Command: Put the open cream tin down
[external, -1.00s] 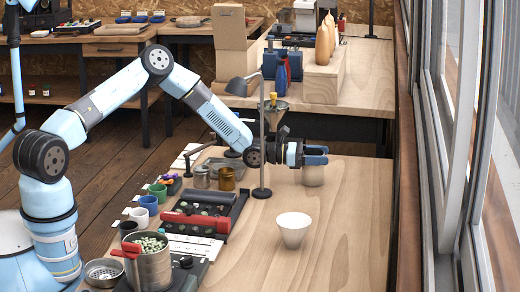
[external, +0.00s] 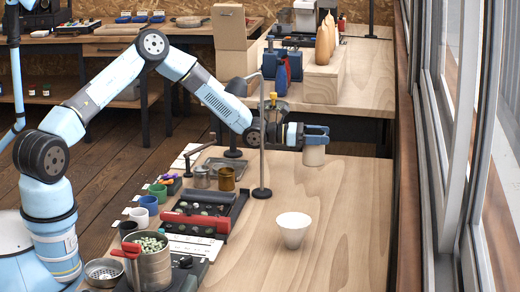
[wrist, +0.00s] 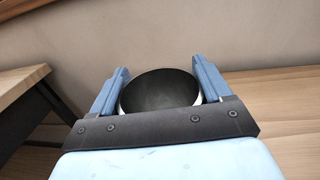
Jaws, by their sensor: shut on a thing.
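My gripper (external: 316,136) is shut on the open cream tin (external: 314,156), at the far end of the wooden workbench (external: 340,220). The tin is upright, and its lower part hangs below the fingers. In the wrist view the tin (wrist: 160,92) sits between the two blue fingers, with its open round mouth and dark inside showing. No contents can be made out. In the external view the tin appears near the bench's far edge; I cannot tell exactly how far its base is above the wood.
A lamp stand (external: 262,160) rises left of the tin. The right of the bench is clear.

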